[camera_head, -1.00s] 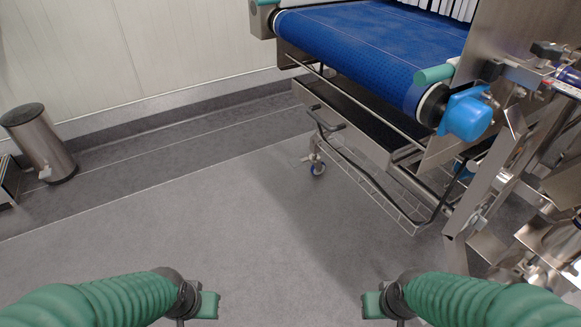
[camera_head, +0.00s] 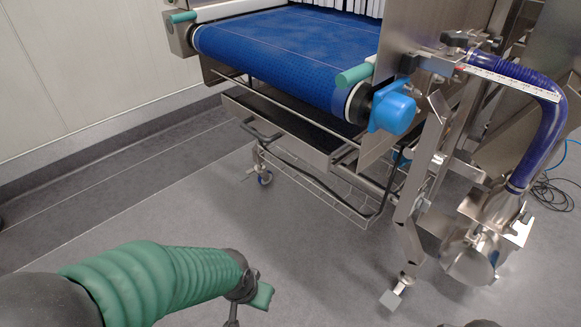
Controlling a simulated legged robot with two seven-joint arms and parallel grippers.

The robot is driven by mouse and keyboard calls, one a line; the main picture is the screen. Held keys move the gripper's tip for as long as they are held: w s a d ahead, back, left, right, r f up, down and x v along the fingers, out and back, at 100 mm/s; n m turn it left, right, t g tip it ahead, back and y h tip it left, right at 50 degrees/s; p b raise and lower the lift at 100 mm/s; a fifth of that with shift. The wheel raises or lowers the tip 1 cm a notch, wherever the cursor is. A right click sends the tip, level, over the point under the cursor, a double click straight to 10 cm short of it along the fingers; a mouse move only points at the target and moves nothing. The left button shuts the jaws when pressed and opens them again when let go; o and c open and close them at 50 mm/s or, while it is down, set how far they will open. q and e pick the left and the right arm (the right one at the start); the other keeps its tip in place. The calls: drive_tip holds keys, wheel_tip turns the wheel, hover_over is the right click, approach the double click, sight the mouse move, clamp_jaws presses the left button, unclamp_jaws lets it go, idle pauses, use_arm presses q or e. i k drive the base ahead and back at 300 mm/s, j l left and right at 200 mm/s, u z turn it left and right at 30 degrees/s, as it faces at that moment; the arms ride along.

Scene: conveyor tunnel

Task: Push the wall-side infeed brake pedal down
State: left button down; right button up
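One green fingertip shows, and I cannot tell if the gripper is open. My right gripper is out of view; a dark shape at the bottom edge may be part of that arm.
The blue conveyor belt (camera_head: 285,60) overhangs the caster, with a wire rack (camera_head: 325,190) beside it. The steel frame, a blue hose (camera_head: 545,120) and a foot with a pale square plate (camera_head: 390,300) stand at right. Grey floor (camera_head: 170,215) is clear at left.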

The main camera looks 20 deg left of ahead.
sight(241, 176)
drive_tip(key=i+j+z, duration=0.15)
drive_tip(key=j+z, duration=0.3)
drive_tip(key=j, duration=0.45)
drive_tip(key=j+z, duration=0.45)
drive_tip(key=j, duration=0.4)
drive_tip(key=k+j+z, duration=0.1)
drive_tip(key=j+z, duration=0.35)
drive_tip(key=j, duration=1.4)
drive_tip(key=i+j, duration=0.1)
drive_tip(key=j, duration=0.9)
